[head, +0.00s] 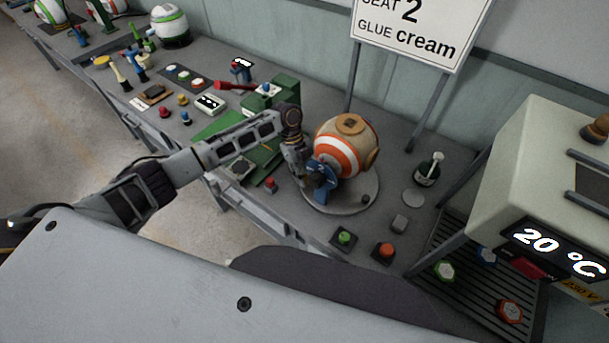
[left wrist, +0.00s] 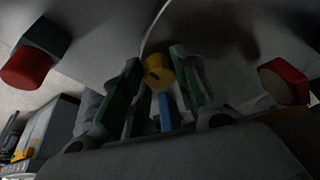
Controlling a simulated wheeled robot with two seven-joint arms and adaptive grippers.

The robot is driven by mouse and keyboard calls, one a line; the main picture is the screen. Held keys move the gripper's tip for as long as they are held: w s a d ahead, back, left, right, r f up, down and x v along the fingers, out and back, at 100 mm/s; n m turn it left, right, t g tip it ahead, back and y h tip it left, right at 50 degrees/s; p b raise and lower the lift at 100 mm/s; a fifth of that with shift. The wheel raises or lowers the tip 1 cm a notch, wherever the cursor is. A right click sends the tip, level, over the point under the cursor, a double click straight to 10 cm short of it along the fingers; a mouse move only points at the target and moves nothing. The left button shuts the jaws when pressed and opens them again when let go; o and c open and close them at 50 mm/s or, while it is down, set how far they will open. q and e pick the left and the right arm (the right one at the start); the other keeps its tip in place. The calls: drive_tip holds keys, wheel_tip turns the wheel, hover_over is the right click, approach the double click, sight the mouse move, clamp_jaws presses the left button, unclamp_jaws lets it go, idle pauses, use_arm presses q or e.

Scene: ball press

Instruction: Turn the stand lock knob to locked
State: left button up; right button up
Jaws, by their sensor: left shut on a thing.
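The ball (head: 345,147), cream with orange and white bands and tan discs, sits on a round grey stand (head: 343,203) on the bench. A blue part (head: 324,178) shows at the ball's lower left, on the near side of the stand. My left gripper (head: 306,180) is at the blue part, low beside the ball. In the left wrist view, a yellow knob (left wrist: 158,72) with a dark mark lies between the fingertips of my left gripper (left wrist: 158,82), which are shut on it. The knob is hidden in the head view. My right gripper is out of view.
A red button (head: 271,185) is close to my left wrist. Green (head: 344,238) and orange (head: 384,251) buttons stand in front of the stand. A glue pot (head: 427,170) is to its right, and a heater box (head: 540,180) stands far right.

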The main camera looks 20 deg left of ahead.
use_arm(q)
drive_tip(key=o, duration=1)
drive_tip(key=shift+r, duration=0.1)
drive_tip(key=shift+v, duration=5.95)
drive_tip(key=shift+s, duration=0.1)
